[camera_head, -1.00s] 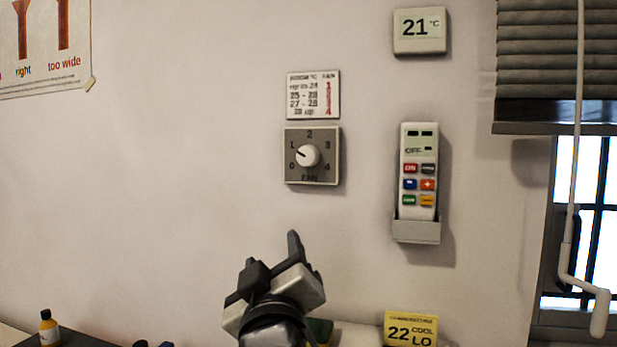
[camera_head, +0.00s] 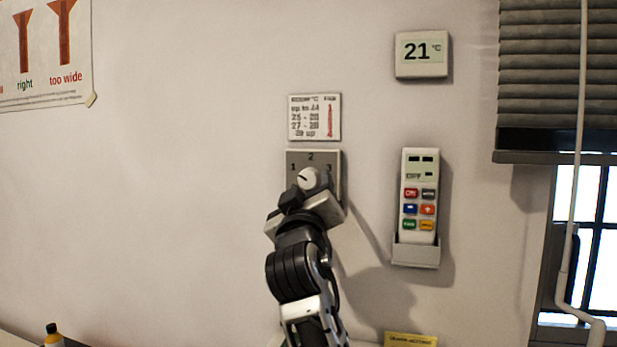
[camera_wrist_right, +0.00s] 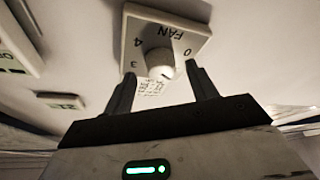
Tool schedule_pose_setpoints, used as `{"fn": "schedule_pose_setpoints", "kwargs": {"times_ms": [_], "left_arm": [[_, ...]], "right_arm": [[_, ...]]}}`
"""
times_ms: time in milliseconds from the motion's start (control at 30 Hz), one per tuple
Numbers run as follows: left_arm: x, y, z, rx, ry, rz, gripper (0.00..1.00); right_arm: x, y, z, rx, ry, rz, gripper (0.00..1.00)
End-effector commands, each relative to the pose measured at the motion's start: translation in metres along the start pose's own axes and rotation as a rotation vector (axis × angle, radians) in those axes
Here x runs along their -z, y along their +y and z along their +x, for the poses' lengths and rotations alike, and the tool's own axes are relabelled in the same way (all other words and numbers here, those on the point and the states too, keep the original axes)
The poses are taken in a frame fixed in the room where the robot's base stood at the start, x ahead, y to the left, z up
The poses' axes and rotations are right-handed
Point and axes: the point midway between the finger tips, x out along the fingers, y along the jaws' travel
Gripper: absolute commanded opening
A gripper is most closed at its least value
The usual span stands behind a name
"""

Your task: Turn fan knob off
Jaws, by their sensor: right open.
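The fan knob (camera_head: 309,177) is a round white dial on a grey square plate (camera_head: 298,158) on the wall. Its dark pointer line leans to the upper left, towards 1. My right gripper (camera_head: 311,194) is at the lower part of the plate and hides 0, 4 and the FAN label in the head view. In the right wrist view the gripper (camera_wrist_right: 160,68) is open, with one finger to each side of the knob (camera_wrist_right: 158,63). The tips look near the plate (camera_wrist_right: 160,28); I cannot tell whether they touch the knob. My left gripper is not in view.
A temperature and fan chart (camera_head: 314,117) hangs just above the plate. A remote (camera_head: 419,190) in a wall holder (camera_head: 416,254) is to the right, below a 21 °C display (camera_head: 421,54). A yellow card (camera_head: 410,340) is low down. The wall left of the plate is clear.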

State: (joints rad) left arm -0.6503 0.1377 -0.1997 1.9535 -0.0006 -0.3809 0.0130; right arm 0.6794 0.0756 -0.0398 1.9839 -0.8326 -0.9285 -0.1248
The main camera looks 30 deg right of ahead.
Motion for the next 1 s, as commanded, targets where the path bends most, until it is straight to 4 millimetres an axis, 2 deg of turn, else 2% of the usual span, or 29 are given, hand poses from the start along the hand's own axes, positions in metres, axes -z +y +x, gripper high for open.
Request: {"fn": "schedule_pose_setpoints", "kwargs": {"times_ms": [100,200,500,567,667,700,1000], "left_arm": [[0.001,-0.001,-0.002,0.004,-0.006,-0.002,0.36],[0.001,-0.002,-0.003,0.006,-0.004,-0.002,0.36],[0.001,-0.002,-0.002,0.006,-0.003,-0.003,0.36],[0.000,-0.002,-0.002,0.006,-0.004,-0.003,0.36],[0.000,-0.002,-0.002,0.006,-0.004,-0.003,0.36],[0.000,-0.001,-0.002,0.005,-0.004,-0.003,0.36],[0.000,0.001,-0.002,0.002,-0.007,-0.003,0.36]], "right_arm": [[0.001,0.001,0.014,-0.001,0.000,-0.002,0.58],[0.001,0.000,0.019,0.000,0.000,-0.001,0.58],[0.000,-0.001,0.021,0.001,0.000,0.000,0.58],[0.000,-0.001,0.020,0.001,0.000,0.000,0.44],[0.000,-0.001,0.020,0.001,0.000,0.000,0.16],[0.000,-0.001,0.020,0.001,0.000,0.000,0.13],[0.000,0.000,0.020,0.011,0.001,-0.024,0.13]]}}
